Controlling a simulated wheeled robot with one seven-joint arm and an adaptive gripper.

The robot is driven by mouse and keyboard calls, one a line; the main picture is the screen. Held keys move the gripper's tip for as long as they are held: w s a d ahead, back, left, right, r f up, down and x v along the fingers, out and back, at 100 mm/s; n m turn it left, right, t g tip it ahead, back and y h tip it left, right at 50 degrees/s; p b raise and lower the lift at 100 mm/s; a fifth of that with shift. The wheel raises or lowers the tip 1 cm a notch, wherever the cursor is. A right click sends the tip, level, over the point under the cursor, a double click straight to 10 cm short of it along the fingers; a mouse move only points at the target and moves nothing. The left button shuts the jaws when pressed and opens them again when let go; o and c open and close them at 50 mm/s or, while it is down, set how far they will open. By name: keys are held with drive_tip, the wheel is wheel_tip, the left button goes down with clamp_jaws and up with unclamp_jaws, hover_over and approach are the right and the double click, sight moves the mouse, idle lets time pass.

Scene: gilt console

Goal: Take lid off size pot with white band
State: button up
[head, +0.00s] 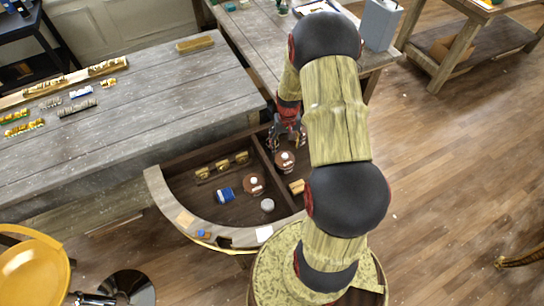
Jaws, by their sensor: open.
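Two small brown pots with pale knobs on top stand in the open curved drawer (165,198). One pot (285,162) is in the right compartment, just below my gripper. The other pot (253,184) is in the left compartment, near the divider. A pale band seems to show on the right pot, but the view is too small to be sure which pot has a white band. My gripper (287,146) is open, fingers down, at the far side of the right pot. I cannot tell whether it touches the pot. My arm hides part of the drawer's right side.
In the drawer are a blue-and-white item (225,194), a grey round item (267,205), a rack of brass pieces (222,167) and a tan block (297,187). The divider (265,160) runs beside my gripper. The grey workbench (150,100) is largely clear towards the drawer.

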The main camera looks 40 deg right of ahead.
sight(285, 157)
drive_tip(key=shift+d+f, duration=0.1)
wheel_tip(285, 157, down, 2)
drive_tip(key=shift+w+f, duration=0.1)
drive_tip(key=shift+f, duration=0.15)
drive_tip(key=shift+s+a+f+b, duration=0.15)
drive_tip(key=shift+s+f+b, duration=0.05)
drive_tip(key=shift+f, duration=1.1)
drive_tip(key=shift+s+a+f+b, duration=0.1)
drive_tip(key=shift+s+f+b, duration=0.1)
drive_tip(key=shift+f, duration=1.05)
drive_tip(key=shift+c, duration=0.9)
drive_tip(key=shift+a, duration=0.1)
drive_tip(key=c, duration=0.8)
